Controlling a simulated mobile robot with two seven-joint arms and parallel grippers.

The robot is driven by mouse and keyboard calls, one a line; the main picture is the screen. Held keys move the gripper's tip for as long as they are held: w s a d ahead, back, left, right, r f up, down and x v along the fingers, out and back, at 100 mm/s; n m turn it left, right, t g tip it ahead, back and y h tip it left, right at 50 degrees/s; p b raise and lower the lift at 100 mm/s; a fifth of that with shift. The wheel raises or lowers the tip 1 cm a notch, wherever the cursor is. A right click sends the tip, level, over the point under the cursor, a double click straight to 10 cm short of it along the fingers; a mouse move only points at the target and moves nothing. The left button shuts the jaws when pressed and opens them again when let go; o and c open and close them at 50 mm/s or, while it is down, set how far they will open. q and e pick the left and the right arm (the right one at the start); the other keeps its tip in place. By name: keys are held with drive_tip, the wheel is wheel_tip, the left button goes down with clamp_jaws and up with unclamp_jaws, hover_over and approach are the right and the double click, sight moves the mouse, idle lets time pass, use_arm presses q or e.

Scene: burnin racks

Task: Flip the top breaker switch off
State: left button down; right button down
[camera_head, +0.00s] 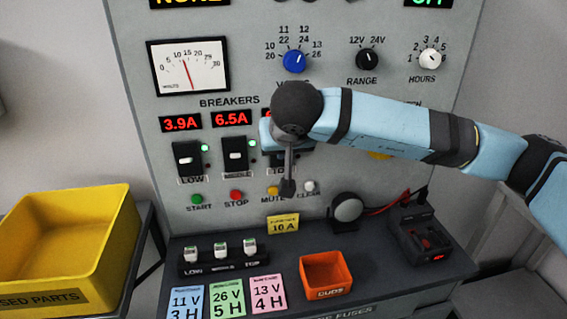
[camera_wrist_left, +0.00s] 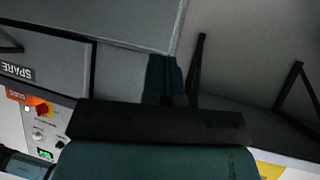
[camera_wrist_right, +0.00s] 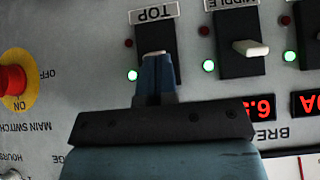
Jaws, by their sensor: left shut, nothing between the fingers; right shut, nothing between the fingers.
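The TOP breaker (camera_wrist_right: 168,38) shows in the right wrist view as a black housing under its white label. Its green lamp (camera_wrist_right: 132,75) is lit and its red lamp (camera_wrist_right: 128,43) is dark. My right gripper (camera_wrist_right: 157,62) is shut in front of this breaker and hides most of its lever; I cannot tell whether they touch. In the head view my right arm covers much of the TOP breaker. The MIDDLE breaker (camera_head: 234,158) and LOW breaker (camera_head: 187,160) stand left of it, green lamps lit. My left gripper (camera_wrist_left: 165,75) is shut and empty, away from the panel.
Below the panel, a shelf holds a fuse rack (camera_head: 222,262), coloured cards (camera_head: 228,297), an orange bin (camera_head: 327,287) and a dark device (camera_head: 424,240). A yellow used-parts bin (camera_head: 60,245) stands at left. A red main switch (camera_wrist_right: 13,80) is beside the breakers.

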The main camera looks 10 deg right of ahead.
use_arm(q)
drive_tip(key=b, duration=0.2)
drive_tip(key=f+b, duration=0.1)
drive_tip(key=b, duration=0.1)
drive_tip(key=shift+w+d+m+t+h+b, duration=0.2)
drive_tip(key=shift+d+m+t+h+b, duration=0.1)
drive_tip(key=shift+h, duration=0.1)
use_arm(e)
drive_tip(key=shift+s+f, duration=0.3)
drive_tip(key=shift+f, duration=0.4)
drive_tip(key=shift+r, duration=0.15)
use_arm(q)
drive_tip(key=shift+a+f, duration=0.1)
use_arm(e)
drive_tip(key=shift+r, duration=0.6)
